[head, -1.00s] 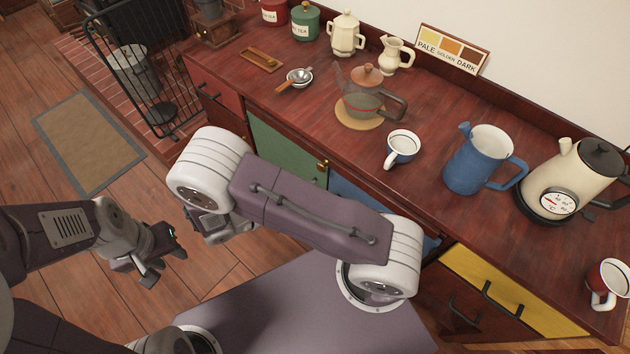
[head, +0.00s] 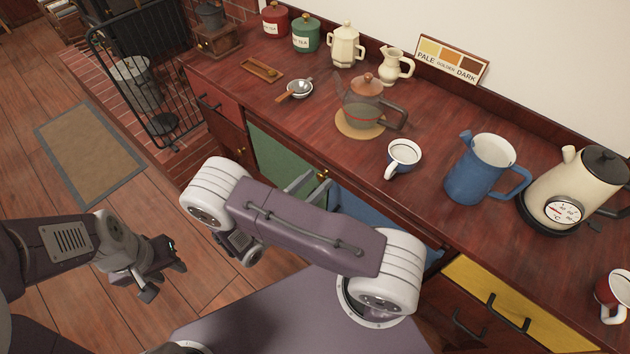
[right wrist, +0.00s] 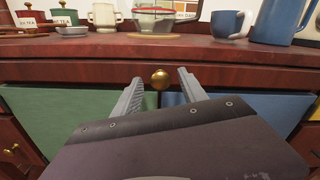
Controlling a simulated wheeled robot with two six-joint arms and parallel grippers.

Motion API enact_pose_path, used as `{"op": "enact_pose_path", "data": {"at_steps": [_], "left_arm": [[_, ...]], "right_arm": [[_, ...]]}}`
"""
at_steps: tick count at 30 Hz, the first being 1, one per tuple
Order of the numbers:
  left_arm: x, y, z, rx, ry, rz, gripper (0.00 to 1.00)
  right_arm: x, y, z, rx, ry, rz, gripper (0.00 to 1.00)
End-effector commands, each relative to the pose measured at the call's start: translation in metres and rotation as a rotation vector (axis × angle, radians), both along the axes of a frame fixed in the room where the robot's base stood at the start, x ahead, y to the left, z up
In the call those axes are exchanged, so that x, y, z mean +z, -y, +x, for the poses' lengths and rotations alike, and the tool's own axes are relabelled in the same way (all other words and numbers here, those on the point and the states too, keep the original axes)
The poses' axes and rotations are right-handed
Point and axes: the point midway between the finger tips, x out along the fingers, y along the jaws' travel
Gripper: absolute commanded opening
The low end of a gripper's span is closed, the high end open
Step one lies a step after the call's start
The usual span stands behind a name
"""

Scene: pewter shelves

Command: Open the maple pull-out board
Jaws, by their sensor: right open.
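The pull-out board's front seems to be the flat red-brown strip (right wrist: 112,73) under the counter edge in the right wrist view; no maple colour shows and it looks flush. A round brass knob (right wrist: 160,79) sits on it. My right gripper (right wrist: 161,77) is open, its two grey fingers on either side of the knob, and I see no contact. My left gripper (head: 164,281) is open and empty over the floor.
The counter (head: 300,120) above holds a glass teapot (head: 364,100), a mug (head: 402,158), a blue jug (head: 482,168) and a kettle (head: 572,185). Below the strip are green (right wrist: 60,110) and blue (right wrist: 235,112) fronts.

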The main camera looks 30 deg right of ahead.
Motion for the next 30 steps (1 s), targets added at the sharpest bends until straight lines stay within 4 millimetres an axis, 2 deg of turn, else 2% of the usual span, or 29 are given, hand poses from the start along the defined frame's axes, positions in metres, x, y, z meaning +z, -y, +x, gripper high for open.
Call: {"op": "enact_pose_path", "data": {"at_steps": [5, 6, 11, 30], "left_arm": [[-0.0001, 0.0000, -0.0001, 0.000, 0.000, 0.000, 0.36], [-0.0001, 0.0000, -0.0001, 0.000, 0.000, 0.000, 0.36], [-0.0001, 0.0000, 0.0000, 0.000, 0.000, 0.000, 0.36], [0.0000, 0.0000, 0.0000, 0.000, 0.000, 0.000, 0.36]], "right_arm": [[-0.0001, 0.0003, 0.0001, 0.000, 0.000, 0.000, 0.50], [-0.0001, 0.0002, 0.0001, 0.000, 0.000, 0.000, 0.44], [-0.0001, 0.0001, -0.0001, 0.000, 0.000, 0.000, 0.00], [0.0000, -0.0001, -0.0001, 0.000, 0.000, 0.000, 0.00]]}}
